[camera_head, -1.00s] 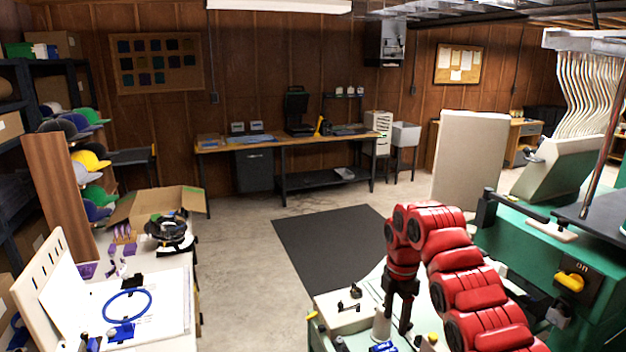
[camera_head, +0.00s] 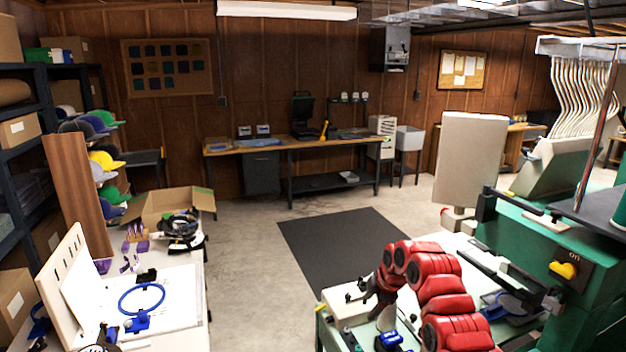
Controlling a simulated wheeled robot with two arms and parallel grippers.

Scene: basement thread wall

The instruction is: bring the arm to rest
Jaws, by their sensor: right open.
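My right arm (camera_head: 440,287) is red and reaches in from the bottom right, bent over the green-and-white work surface. Its dark gripper (camera_head: 378,301) is at the left end of the arm, small and partly hidden by the wrist. It is open, and I see nothing held in it. It is close to a white box with black knobs (camera_head: 345,303), and I cannot tell whether they touch. My left gripper is not in view.
A green machine (camera_head: 530,260) with a yellow switch (camera_head: 563,269) stands right of my arm. A table at left holds a blue hoop (camera_head: 141,299) and an open carton (camera_head: 172,205). A dark mat (camera_head: 335,245) lies on clear floor.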

